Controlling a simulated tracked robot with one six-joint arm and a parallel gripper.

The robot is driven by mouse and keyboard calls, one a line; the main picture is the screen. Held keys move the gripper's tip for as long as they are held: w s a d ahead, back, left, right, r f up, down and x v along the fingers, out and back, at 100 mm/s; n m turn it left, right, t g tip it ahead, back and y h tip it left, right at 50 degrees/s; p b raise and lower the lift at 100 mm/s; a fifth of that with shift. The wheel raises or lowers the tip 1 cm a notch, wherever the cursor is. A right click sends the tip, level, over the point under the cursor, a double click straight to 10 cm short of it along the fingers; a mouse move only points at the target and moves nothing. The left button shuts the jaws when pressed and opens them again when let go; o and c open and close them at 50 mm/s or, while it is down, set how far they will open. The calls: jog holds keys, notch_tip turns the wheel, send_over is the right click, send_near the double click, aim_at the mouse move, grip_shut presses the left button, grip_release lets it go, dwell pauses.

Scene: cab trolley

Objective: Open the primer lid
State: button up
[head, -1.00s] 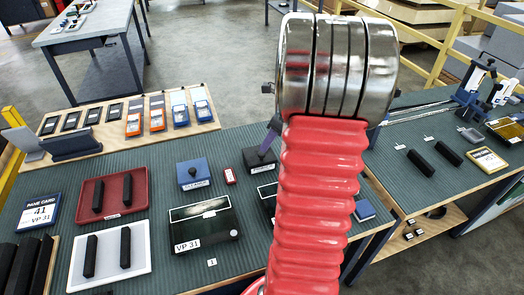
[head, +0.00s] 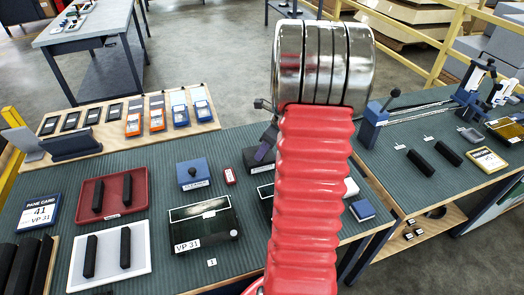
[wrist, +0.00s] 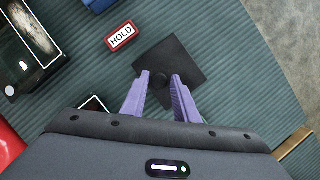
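A dark square box with a dark lid (head: 256,158) stands on the green ribbed mat, partly hidden by my arm in the head view; its label is too small to read. In the wrist view this black lid (wrist: 186,62) has a round knob (wrist: 160,80) at its middle. My gripper (wrist: 160,77) is open over the lid, with one purple finger on each side of the knob. I cannot tell whether the fingers touch it. In the head view, a purple finger (head: 265,146) shows just above the box.
A blue box with a knob (head: 193,173) and a red HOLD block (head: 230,176) stand left of the dark box. A black pane case marked VP 31 (head: 203,222) lies in front. A red tray (head: 135,187) and white tray (head: 146,257) hold dark bars.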

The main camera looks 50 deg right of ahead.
grip_shut()
